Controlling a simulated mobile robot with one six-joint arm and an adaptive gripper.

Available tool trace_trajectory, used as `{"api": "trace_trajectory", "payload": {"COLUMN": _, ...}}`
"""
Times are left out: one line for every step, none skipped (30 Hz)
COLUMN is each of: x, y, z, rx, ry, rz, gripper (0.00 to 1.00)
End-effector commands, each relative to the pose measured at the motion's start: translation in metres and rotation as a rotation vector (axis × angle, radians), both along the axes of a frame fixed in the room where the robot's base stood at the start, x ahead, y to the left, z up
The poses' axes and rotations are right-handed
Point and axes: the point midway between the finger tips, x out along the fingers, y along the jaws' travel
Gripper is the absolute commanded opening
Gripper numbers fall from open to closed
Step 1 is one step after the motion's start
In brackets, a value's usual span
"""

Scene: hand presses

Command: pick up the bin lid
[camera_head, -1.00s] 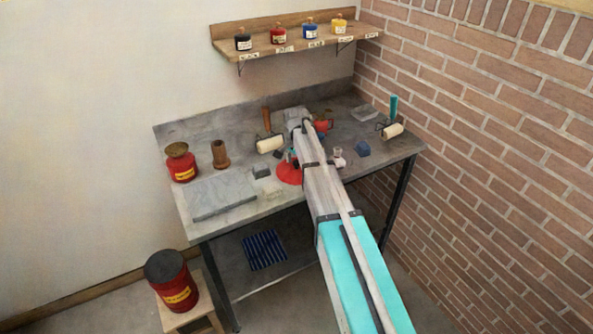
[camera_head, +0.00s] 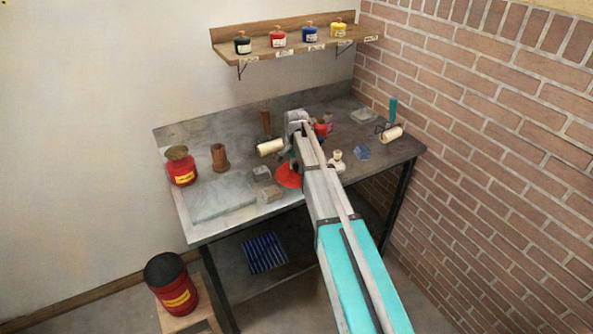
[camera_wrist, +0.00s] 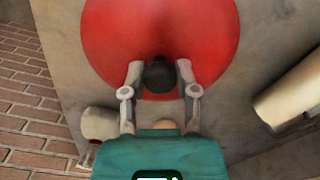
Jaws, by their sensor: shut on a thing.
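The bin lid (camera_head: 288,176) is a red, round, shallow cone with a dark knob. In the head view it is at the bench's front middle, partly hidden by my arm. In the wrist view the lid (camera_wrist: 160,35) fills the top middle. My gripper (camera_wrist: 160,76) has one finger on each side of the dark knob and is shut on it. I cannot tell whether the lid touches the bench top or is slightly above it. A red bin (camera_head: 174,287) with a dark top stands on a low wooden stool at the lower left.
The grey bench (camera_head: 238,226) also holds a red can (camera_head: 181,168), a brown wooden piece (camera_head: 219,158), a flat slab (camera_head: 222,199), small blocks and rollers, one roller (camera_head: 391,134) at right. A shelf with ink jars (camera_head: 310,35) hangs above. A brick wall (camera_head: 500,130) bounds the right.

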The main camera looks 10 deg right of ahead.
Motion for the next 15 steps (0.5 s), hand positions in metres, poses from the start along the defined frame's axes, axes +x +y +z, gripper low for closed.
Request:
{"api": "trace_trajectory", "payload": {"x": 0.0, "y": 0.0, "z": 0.0, "rx": 0.0, "ry": 0.0, "rz": 0.0, "gripper": 0.0}}
{"api": "trace_trajectory", "payload": {"x": 0.0, "y": 0.0, "z": 0.0, "rx": 0.0, "ry": 0.0, "rz": 0.0, "gripper": 0.0}}
{"api": "trace_trajectory", "payload": {"x": 0.0, "y": 0.0, "z": 0.001, "rx": 0.0, "ry": 0.0, "rz": 0.0, "gripper": 0.0}}
{"api": "trace_trajectory", "payload": {"x": 0.0, "y": 0.0, "z": 0.001, "rx": 0.0, "ry": 0.0, "rz": 0.0, "gripper": 0.0}}
{"api": "trace_trajectory", "payload": {"x": 0.0, "y": 0.0, "z": 0.002, "rx": 0.0, "ry": 0.0, "rz": 0.0, "gripper": 0.0}}
{"api": "trace_trajectory", "payload": {"x": 0.0, "y": 0.0, "z": 0.003, "rx": 0.0, "ry": 0.0, "rz": 0.0, "gripper": 0.0}}
{"api": "trace_trajectory", "payload": {"x": 0.0, "y": 0.0, "z": 0.004, "rx": 0.0, "ry": 0.0, "rz": 0.0, "gripper": 0.0}}
{"api": "trace_trajectory", "payload": {"x": 0.0, "y": 0.0, "z": 0.005, "rx": 0.0, "ry": 0.0, "rz": 0.0, "gripper": 0.0}}
{"api": "trace_trajectory", "payload": {"x": 0.0, "y": 0.0, "z": 0.007, "rx": 0.0, "ry": 0.0, "rz": 0.0, "gripper": 0.0}}
{"api": "trace_trajectory", "payload": {"x": 0.0, "y": 0.0, "z": 0.009, "rx": 0.0, "ry": 0.0, "rz": 0.0, "gripper": 0.0}}
{"api": "trace_trajectory", "payload": {"x": 0.0, "y": 0.0, "z": 0.01, "rx": 0.0, "ry": 0.0, "rz": 0.0, "gripper": 0.0}}
{"api": "trace_trajectory", "payload": {"x": 0.0, "y": 0.0, "z": 0.013, "rx": 0.0, "ry": 0.0, "rz": 0.0, "gripper": 0.0}}
{"api": "trace_trajectory", "payload": {"x": 0.0, "y": 0.0, "z": 0.015, "rx": 0.0, "ry": 0.0, "rz": 0.0, "gripper": 0.0}}
{"api": "trace_trajectory", "payload": {"x": 0.0, "y": 0.0, "z": 0.017, "rx": 0.0, "ry": 0.0, "rz": 0.0, "gripper": 0.0}}
{"api": "trace_trajectory", "payload": {"x": 0.0, "y": 0.0, "z": 0.02, "rx": 0.0, "ry": 0.0, "rz": 0.0, "gripper": 0.0}}
